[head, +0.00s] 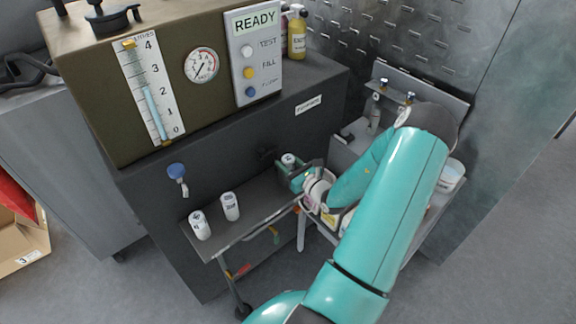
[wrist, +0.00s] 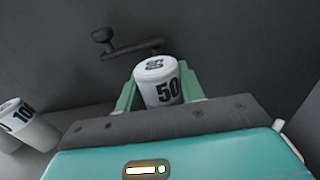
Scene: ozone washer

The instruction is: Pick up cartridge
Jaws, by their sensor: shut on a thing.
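A white cylindrical cartridge marked 50 (wrist: 158,84) stands between the two green fingers of my gripper (wrist: 160,92) in the wrist view. The fingers are shut on it, one on each side. In the head view my gripper (head: 292,178) is over the right end of the small shelf, with the cartridge's white top (head: 288,159) showing between its fingers. Whether the cartridge's base touches the shelf is hidden. Two other white cartridges, a left one (head: 200,225) and a right one (head: 230,206), stand on the shelf. In the wrist view, a cartridge marked 100 (wrist: 30,125) shows at the left.
A dark crank handle (wrist: 125,45) is just beyond my gripper. A sink unit and a white tub (head: 452,175) stand to the right.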

